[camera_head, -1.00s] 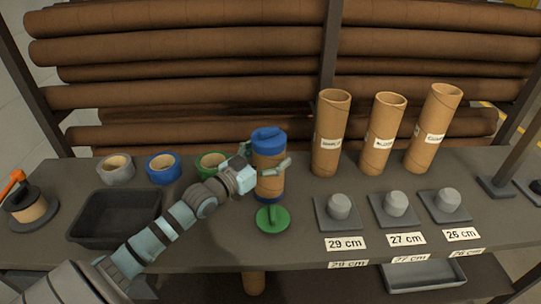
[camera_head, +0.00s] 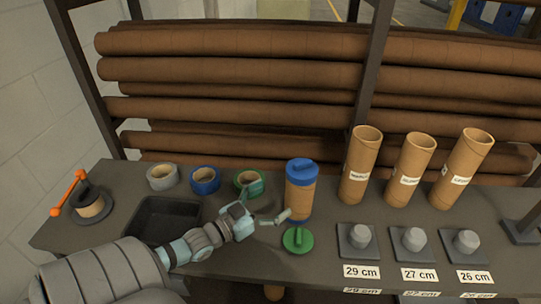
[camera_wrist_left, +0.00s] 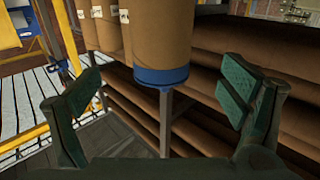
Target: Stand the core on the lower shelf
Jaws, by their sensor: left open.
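A brown cardboard core with blue caps (camera_head: 301,192) stands upright on the table, left of three uncapped cores. In the left wrist view its lower part and blue bottom cap (camera_wrist_left: 160,76) show ahead, between and beyond the fingers. My left gripper (camera_head: 266,204) is open and empty, just left of the capped core and apart from it. In the left wrist view the open fingers (camera_wrist_left: 160,98) are spread wide. A brown round piece (camera_head: 273,293) shows below the table's front edge, mostly hidden. The lower shelf is hardly visible. My right gripper is not in view.
Uncapped cores (camera_head: 366,166) stand behind grey pegs (camera_head: 358,238) with length labels. A green handled disc (camera_head: 297,240) lies before the capped core. Tape rolls (camera_head: 205,180), a black tray (camera_head: 163,205) and an orange-handled dispenser (camera_head: 88,204) are left. Long rolls (camera_head: 240,75) fill the rack behind.

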